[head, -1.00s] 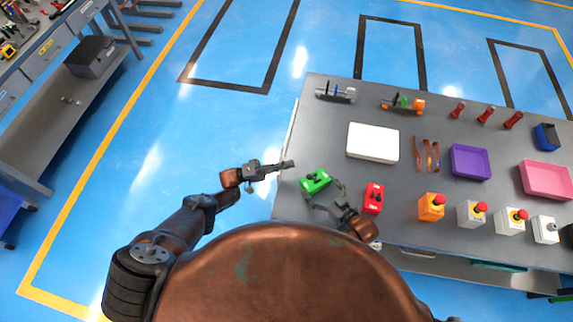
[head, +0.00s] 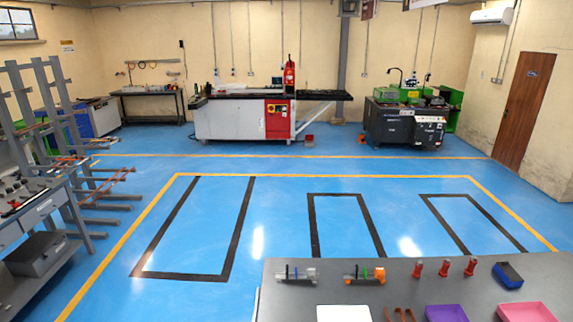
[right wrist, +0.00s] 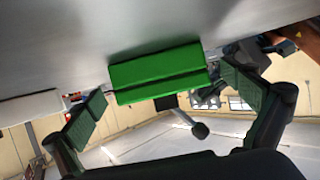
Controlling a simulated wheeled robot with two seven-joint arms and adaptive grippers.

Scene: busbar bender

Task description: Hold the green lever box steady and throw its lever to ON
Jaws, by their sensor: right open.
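The green lever box (right wrist: 158,75) shows in the right wrist view, against the grey tabletop at the top of that picture. A dark lever with a round knob (right wrist: 200,131) sticks out from its lower side in the picture. I cannot read any ON mark. My right gripper (right wrist: 165,103) is open, one finger on each side of the box, with gaps visible. A dark jointed mechanism, likely my left gripper (right wrist: 244,57), shows beyond the right finger; its jaws are partly hidden and unclear. The head view now looks across the room and shows neither gripper nor the box.
The grey table (head: 390,268) shows only its far part in the head view. On it are two small fixtures (head: 298,274), red-handled pieces (head: 444,268), a blue bin (head: 507,274), a purple tray (head: 446,313) and a pink tray (head: 526,312).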

